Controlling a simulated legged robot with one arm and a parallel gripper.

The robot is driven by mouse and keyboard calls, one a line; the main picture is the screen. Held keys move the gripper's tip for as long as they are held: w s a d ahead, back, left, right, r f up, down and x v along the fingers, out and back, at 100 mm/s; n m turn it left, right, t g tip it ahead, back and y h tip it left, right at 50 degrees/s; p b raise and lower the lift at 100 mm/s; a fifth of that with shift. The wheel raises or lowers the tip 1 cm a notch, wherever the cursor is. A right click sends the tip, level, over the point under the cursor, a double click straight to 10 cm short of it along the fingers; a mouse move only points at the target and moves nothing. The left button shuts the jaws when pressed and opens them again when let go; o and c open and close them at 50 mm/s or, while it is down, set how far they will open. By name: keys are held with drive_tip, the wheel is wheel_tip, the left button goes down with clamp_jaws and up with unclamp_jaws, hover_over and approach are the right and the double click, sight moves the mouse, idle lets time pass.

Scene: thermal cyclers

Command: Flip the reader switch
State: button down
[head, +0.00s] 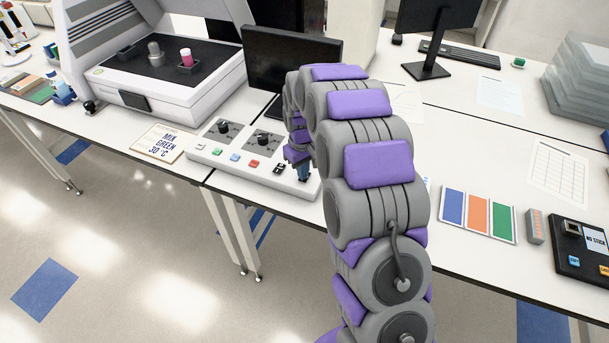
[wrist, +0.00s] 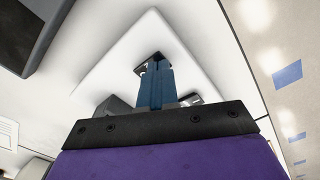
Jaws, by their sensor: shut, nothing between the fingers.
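A white control panel (head: 250,168) sits at the table's front edge with two dark dials, coloured buttons and a small black switch (head: 279,169). Which part is labelled the reader switch is too small to read. My gripper (head: 304,176) is shut and empty, pointing down over the right end of the panel, just right of the black switch. In the wrist view my blue fingers (wrist: 158,72) are together in front of the white panel (wrist: 185,45). A small dark fitting (wrist: 147,66) shows at their tips; whether they touch it I cannot tell. My arm hides the panel's right end.
A sign reading "MIX GREEN 30 °C" (head: 157,142) lies left of the panel. A large white machine (head: 160,110) stands behind it. A black monitor (head: 285,62) stands behind the panel. A colour card (head: 478,214) and a black device (head: 585,250) lie on the right.

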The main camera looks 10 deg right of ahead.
drive_tip(key=shift+f, duration=0.6)
idle(0.3)
drive_tip(key=shift+r, duration=0.1)
drive_tip(key=shift+r+p, duration=1.35)
drive_tip(key=shift+r, duration=2.05)
drive_tip(key=s+r+m, duration=0.1)
drive_tip(key=s+r, duration=0.4)
drive_tip(key=s, duration=0.5)
drive_tip(key=s+r+m, duration=0.1)
drive_tip(key=s+r, duration=0.5)
drive_tip(key=s, duration=0.4)
drive_tip(key=s+m+g, duration=0.1)
drive_tip(key=s+m, duration=0.1)
drive_tip(key=s, duration=2)
drive_tip(key=shift+r+m+g, duration=0.2)
drive_tip(key=shift+m+g, duration=0.2)
